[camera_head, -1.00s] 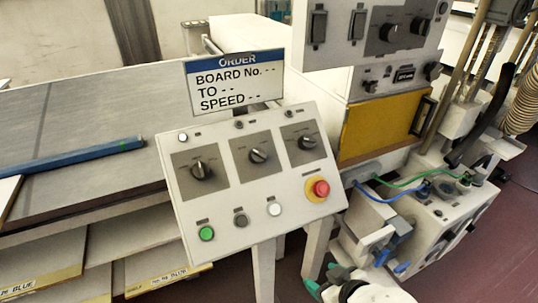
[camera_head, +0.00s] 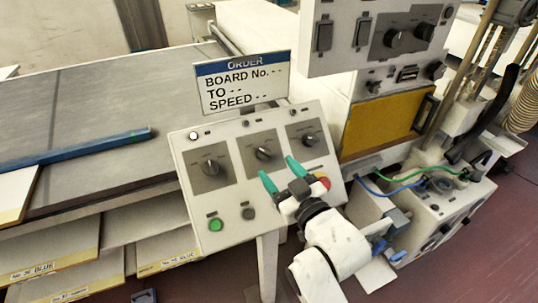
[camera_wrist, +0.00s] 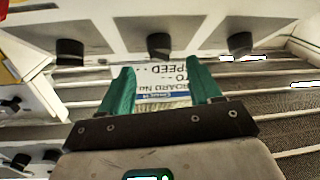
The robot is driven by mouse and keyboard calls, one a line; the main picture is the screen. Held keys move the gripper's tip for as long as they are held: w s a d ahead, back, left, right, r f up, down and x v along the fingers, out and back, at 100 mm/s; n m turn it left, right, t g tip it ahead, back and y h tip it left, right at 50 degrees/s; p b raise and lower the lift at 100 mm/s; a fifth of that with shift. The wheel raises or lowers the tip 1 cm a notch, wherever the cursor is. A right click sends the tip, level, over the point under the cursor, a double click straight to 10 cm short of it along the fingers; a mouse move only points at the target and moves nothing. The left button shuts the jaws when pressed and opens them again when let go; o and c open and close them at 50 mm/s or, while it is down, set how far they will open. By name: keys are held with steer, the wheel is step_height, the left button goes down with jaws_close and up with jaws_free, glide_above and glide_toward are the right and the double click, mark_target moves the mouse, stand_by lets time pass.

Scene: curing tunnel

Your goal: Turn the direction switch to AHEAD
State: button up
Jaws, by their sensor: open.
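The sloped control panel (camera_head: 222,195) has a row of three black rotary switches: left (camera_head: 211,168), middle (camera_head: 264,152) and right (camera_head: 309,139). Their small labels are too blurred to read, so I cannot tell which is the direction switch or where it points. My gripper (camera_head: 278,172) has two green fingers, spread and empty, over the panel just below the middle switch. In the wrist view my gripper (camera_wrist: 158,74) shows nothing between its fingers but background, and the middle switch (camera_wrist: 159,45) stands centrally beyond them. I see no contact with a switch.
An ORDER sign (camera_head: 242,85) stands behind the panel, its values blank. A green button (camera_head: 215,224) and a grey button (camera_head: 248,213) sit low on the panel. The red stop button (camera_head: 323,181) is partly hidden by my gripper. A cabinet with more knobs (camera_head: 398,38) rises at right.

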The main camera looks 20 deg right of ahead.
mark_target(266, 155)
steer(key=shift+w+a+p, duration=0.15)
steer(key=shift+w+p, duration=0.05)
steer(key=shift+w, duration=1.15)
steer(key=shift+w+a+p, duration=0.1)
steer(key=shift+w+p, duration=0.1)
steer(key=shift+w, duration=1.1)
steer(key=shift+c, duration=0.3)
steer(key=c, duration=1)
steer(key=shift+o, duration=0.2)
